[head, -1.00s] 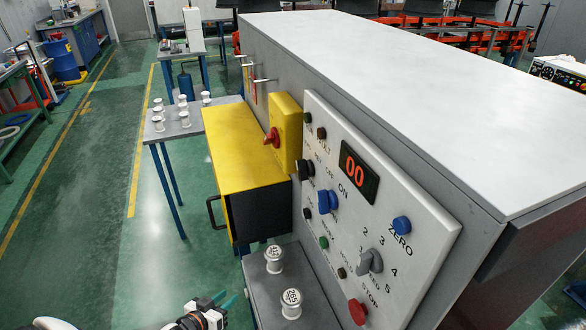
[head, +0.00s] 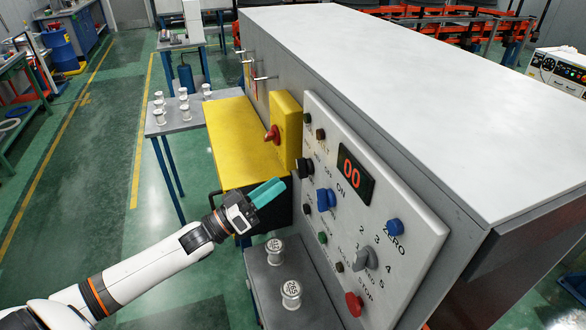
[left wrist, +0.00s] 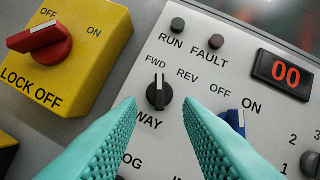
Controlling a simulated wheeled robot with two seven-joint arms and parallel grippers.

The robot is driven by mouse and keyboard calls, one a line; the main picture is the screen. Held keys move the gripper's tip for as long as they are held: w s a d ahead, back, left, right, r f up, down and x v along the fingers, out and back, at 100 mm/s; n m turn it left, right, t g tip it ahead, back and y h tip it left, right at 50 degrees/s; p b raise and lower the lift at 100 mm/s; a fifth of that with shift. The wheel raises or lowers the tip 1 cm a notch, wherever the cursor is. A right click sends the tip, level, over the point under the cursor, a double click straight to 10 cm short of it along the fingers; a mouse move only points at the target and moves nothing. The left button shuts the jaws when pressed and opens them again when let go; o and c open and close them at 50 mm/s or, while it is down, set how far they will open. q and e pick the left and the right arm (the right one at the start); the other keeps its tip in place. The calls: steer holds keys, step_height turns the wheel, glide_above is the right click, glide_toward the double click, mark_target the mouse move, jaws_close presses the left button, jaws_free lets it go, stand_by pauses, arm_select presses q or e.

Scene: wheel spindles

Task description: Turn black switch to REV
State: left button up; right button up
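The black switch (left wrist: 159,93) is a round knob with a pointer on the white control panel (left wrist: 255,45). In the left wrist view FWD is printed at its upper left and REV at its upper right. Its pointer stands about straight up, between the two labels. In the head view the black switch (head: 304,168) sits left of the blue switch (head: 326,199). My left gripper (head: 268,192) has teal fingers and points at the panel. In the left wrist view the left gripper (left wrist: 160,120) is open, its fingers either side of and below the switch, seemingly empty. My right gripper is not in view.
A yellow box with a red lock-off handle (left wrist: 40,33) is left of the panel. Red digits (head: 352,174), a grey selector (head: 366,258) and a red stop button (head: 354,304) are on the panel. Two labelled spindles (head: 291,294) stand on the grey shelf below.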

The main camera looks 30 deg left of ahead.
mark_target(304, 167)
arm_select(q)
steer(key=p+x, duration=0.1)
steer(key=x, duration=0.5)
steer(key=shift+p, duration=0.3)
jaws_close()
